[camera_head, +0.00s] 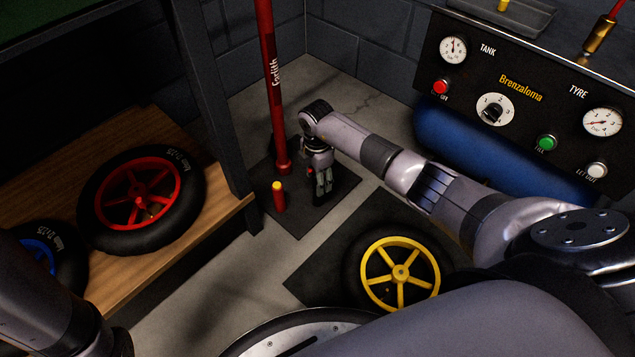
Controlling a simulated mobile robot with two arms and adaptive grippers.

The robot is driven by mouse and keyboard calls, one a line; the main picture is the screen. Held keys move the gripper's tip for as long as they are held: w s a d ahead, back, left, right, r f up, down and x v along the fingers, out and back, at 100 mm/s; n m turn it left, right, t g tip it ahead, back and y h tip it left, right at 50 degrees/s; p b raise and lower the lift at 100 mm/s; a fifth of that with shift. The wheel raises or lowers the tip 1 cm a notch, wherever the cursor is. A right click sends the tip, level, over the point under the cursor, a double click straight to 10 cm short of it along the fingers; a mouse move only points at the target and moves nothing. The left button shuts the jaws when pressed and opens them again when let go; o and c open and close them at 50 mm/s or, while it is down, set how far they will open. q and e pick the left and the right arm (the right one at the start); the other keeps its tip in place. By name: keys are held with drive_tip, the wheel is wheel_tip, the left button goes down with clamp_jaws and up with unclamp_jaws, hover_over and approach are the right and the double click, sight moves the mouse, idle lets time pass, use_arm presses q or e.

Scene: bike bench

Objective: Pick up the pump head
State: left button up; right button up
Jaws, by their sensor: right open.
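A small red cylinder with a yellow top (279,197) stands upright on a dark mat at the foot of the tall red post; it may be the pump head, but I cannot tell for sure. My right gripper (322,192) points down over the same mat, just right of the red cylinder and apart from it. Its fingers are open, and I see nothing between them. My left arm shows only at the lower left edge; its gripper is out of view.
The red post (270,80) rises behind the cylinder. A wooden shelf (150,128) at left holds a red-rimmed wheel (112,206) and a blue-rimmed wheel (70,262). A yellow-rimmed wheel (372,262) lies on another mat (305,283). A gauge panel (540,105) and blue tank (470,145) stand at right.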

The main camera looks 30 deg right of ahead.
drive_tip(key=shift+c, duration=0.3)
clamp_jaws()
idle(0.3)
